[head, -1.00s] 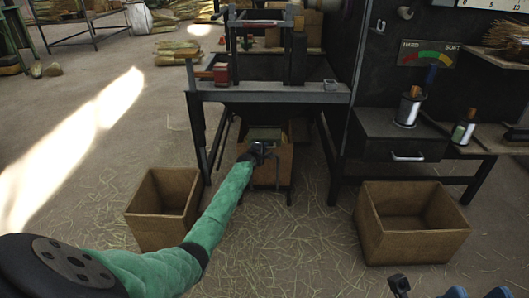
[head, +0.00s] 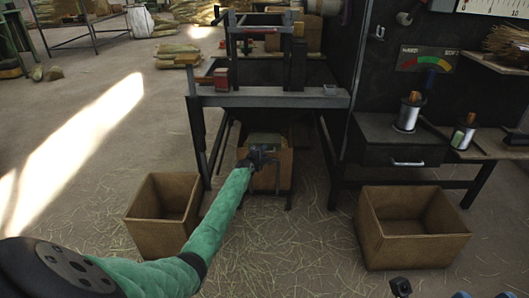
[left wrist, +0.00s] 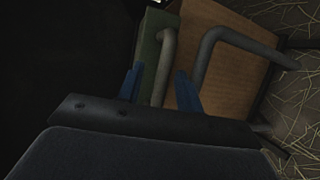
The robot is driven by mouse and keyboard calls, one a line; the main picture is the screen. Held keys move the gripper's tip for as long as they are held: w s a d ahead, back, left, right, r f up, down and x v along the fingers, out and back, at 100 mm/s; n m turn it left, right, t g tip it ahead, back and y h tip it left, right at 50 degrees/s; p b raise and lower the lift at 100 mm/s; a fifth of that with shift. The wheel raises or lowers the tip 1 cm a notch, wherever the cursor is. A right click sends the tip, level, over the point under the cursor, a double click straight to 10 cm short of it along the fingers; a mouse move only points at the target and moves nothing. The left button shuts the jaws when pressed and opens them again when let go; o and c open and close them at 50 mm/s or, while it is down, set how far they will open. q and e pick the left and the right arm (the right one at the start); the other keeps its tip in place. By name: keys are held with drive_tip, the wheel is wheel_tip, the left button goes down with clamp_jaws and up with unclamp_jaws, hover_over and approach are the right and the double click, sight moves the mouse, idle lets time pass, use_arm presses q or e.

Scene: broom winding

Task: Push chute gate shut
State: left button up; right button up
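The chute gate appears to be the brown wooden panel (head: 284,170) low under the dark machine frame, with a bent grey metal handle (head: 277,181) at its front. In the left wrist view the panel (left wrist: 222,62) fills the upper middle, beside a greenish block (left wrist: 150,50). My left gripper (head: 262,154) is at the panel's top front. Its blue fingers (left wrist: 158,88) are apart, with one grey bar (left wrist: 165,65) showing between them; contact cannot be told. My right gripper (head: 480,294) shows only as blue tips, apart, at the bottom edge.
An open wooden box (head: 165,213) stands left of my left forearm, and another (head: 413,228) stands at the right. A workbench with a drawer (head: 400,150) and spools is at the right.

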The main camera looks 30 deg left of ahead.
use_arm(q)
drive_tip(key=s+p, duration=0.2)
drive_tip(key=s, duration=0.4)
drive_tip(key=shift+d+r, duration=0.35)
drive_tip(key=shift+d, duration=0.1)
